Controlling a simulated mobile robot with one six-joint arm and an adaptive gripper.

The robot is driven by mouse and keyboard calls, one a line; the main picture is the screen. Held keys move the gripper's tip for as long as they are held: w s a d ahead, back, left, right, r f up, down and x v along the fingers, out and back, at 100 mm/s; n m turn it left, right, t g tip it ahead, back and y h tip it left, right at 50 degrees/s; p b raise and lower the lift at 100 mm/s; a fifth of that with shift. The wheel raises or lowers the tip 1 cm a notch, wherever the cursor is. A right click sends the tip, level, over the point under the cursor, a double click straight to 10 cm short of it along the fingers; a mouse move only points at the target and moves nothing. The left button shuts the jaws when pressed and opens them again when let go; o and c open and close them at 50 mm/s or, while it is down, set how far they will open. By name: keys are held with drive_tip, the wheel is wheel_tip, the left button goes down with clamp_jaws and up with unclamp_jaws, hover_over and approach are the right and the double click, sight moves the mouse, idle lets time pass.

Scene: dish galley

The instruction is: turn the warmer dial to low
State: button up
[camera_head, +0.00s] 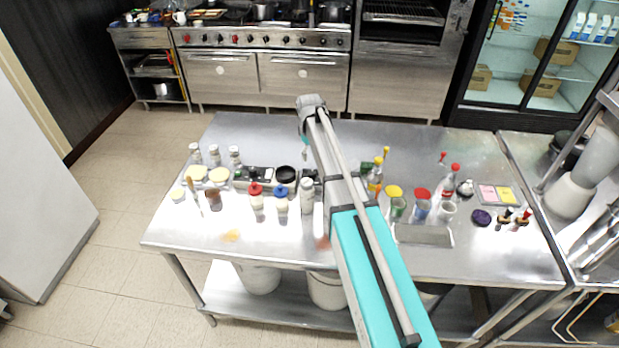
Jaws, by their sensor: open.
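No warmer dial can be picked out for certain. A low dark strip-like unit (252,180) lies across the back half of the steel table, with a round black piece (286,174) beside its right part. Whether that piece is a dial, and any low mark, is too small to tell. My arm reaches from the bottom of the picture over the table. Its far end, grey with a teal part, hangs above the table's back edge. My gripper cannot be made out and seems hidden by the arm.
Red-capped (256,196) and blue-capped (282,200) bottles stand just in front of the strip. Jars and shakers stand left; cups, bottles and a shallow tray (423,236) stand right. The table's (180,235) front left is mostly clear. A range (262,65) with knobs stands behind.

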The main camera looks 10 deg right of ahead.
sight(311, 172)
drive_tip(key=shift+w+d+f+b, duration=0.1)
drive_tip(key=shift+f+b, duration=2.25)
drive_tip(key=shift+f, duration=0.1)
drive_tip(key=shift+d+f+b, duration=0.1)
drive_tip(key=shift+f+b, duration=2.2)
drive_tip(key=shift+f, duration=0.15)
clamp_jaws()
drive_tip(key=shift+a, duration=0.15)
